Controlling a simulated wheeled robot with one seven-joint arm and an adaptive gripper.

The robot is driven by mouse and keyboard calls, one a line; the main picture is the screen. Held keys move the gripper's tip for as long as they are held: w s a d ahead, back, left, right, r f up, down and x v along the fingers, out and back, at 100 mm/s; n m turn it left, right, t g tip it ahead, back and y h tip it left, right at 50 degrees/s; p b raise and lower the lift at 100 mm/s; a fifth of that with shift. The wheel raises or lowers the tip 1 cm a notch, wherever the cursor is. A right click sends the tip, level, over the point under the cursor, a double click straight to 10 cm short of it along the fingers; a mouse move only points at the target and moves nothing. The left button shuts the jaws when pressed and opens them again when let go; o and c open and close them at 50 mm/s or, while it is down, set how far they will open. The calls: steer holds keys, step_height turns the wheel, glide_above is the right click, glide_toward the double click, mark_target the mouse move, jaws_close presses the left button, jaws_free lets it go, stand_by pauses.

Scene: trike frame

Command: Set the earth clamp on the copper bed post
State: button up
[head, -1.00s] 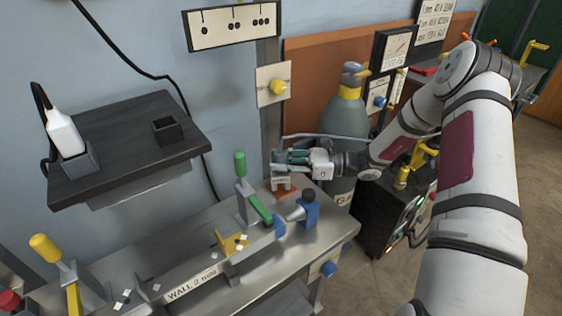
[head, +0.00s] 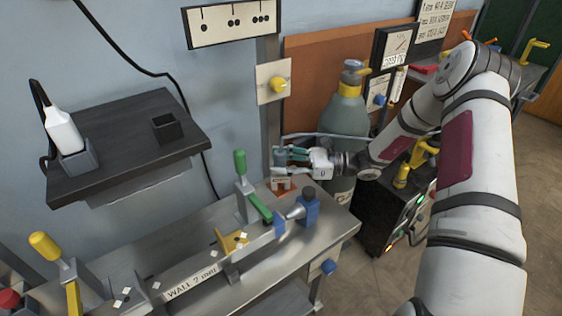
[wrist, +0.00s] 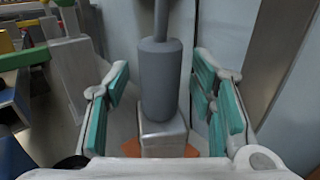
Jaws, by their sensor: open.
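What looks like the earth clamp, a grey cylinder with a thin stem on top, stands upright on a pale metal block (wrist: 163,138) in the wrist view (wrist: 160,85). In the head view the grey cylinder (head: 280,155) shows at my fingertips. The orange-brown copper bed (head: 290,187) lies under the block at the bench's far right corner; its edges also show in the wrist view (wrist: 131,147). My gripper (head: 288,157) is open, its teal-padded fingers on both sides of the cylinder, with visible gaps. I cannot make out a separate post; the block or clamp may hide it.
A blue clamp (head: 307,207) and a green-handled clamp (head: 241,195) stand on the bench close by. A grey-green gas cylinder (head: 345,118) stands behind my gripper. A dark shelf (head: 120,165) is at left. The bench's front right (head: 290,250) is clear.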

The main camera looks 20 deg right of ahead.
steer(key=v, duration=1.2)
steer(key=s+a+r+n+g+h, duration=0.7)
steer(key=s+a+r+n+g, duration=0.2)
steer(key=s+a+r+n, duration=0.5)
steer(key=s+d+r+n+t+h, duration=0.15)
steer(key=s+n+h, duration=0.3)
steer(key=s, duration=0.75)
steer(key=s+d+r+n+t+h, duration=0.1)
steer(key=s+r+n+t+h, duration=0.25)
steer(key=s, duration=0.75)
step_height(320, 180, up, 24)
steer(key=t+h+p, duration=0.1)
steer(key=p, duration=2.2)
steer(key=shift+d+r+t+h, duration=0.25)
steer(key=shift+d+t+h, duration=0.1)
steer(key=shift+t+h, duration=0.05)
